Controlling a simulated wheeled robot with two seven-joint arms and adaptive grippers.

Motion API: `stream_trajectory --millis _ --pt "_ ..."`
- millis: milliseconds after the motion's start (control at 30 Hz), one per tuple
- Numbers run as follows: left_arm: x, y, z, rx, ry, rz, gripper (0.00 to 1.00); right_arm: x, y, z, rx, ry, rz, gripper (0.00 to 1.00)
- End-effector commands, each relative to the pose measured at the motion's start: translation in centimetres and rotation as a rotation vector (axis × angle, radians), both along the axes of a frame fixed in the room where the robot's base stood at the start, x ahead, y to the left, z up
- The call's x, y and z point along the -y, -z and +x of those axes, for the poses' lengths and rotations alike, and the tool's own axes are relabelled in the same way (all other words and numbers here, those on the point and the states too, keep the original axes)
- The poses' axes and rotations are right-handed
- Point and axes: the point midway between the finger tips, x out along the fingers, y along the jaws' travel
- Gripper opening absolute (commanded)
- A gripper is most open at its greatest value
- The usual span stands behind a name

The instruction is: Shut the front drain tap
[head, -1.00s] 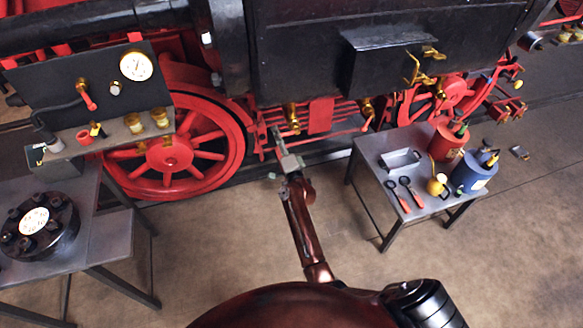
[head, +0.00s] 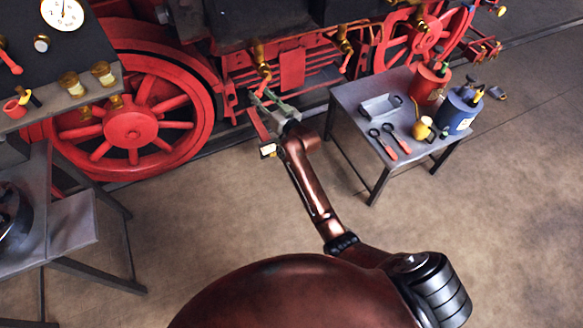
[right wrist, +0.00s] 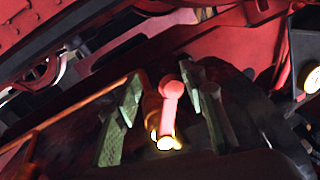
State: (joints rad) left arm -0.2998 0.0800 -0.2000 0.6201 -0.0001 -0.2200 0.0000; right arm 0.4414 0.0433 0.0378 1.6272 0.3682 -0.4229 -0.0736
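My right gripper (head: 266,99) is open beside the red underframe of the locomotive, just below a brass drain fitting (head: 262,66). In the right wrist view, its two grey-green fingers (right wrist: 164,118) stand apart on either side of a tap with a pinkish-red handle (right wrist: 170,100) and a brass body (right wrist: 153,108). The handle has a rounded knob and runs roughly up and down in that picture. I see gaps between the handle and both fingers. A second brass fitting (head: 344,42) hangs further right. I cannot tell from the head view which fitting the wrist view shows. My left gripper is out of view.
A steel table (head: 345,97) to the right carries a red can (head: 428,84), a blue can (head: 457,112), a tray and tools. A red spoked wheel (head: 131,127) is at left. The floor in front is clear.

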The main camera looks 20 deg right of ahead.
Motion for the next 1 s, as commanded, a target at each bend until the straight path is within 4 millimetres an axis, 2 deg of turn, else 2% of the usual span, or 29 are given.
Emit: stream_trajectory --millis 33,100,200,500,600,1000 --pt "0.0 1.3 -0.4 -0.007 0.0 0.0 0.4 0.4 0.8 0.1 0.003 -0.001 -0.06 0.37" --pt "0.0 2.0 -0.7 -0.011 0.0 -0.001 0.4 1.1 1.0 0.0 0.004 -0.001 -0.142 0.37" --pt "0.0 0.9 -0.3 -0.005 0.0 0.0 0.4 1.5 0.3 -2.3 0.005 0.001 -0.129 0.37" --pt "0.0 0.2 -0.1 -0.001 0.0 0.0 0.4 2.7 0.2 -7.9 0.004 0.0 -0.124 0.37" --pt "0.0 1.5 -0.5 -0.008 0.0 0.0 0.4 2.6 2.9 -8.1 -0.016 -0.002 -0.127 0.37" --pt "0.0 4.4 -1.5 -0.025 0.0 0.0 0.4 2.7 10.3 -10.2 -0.076 -0.004 -0.142 0.37"
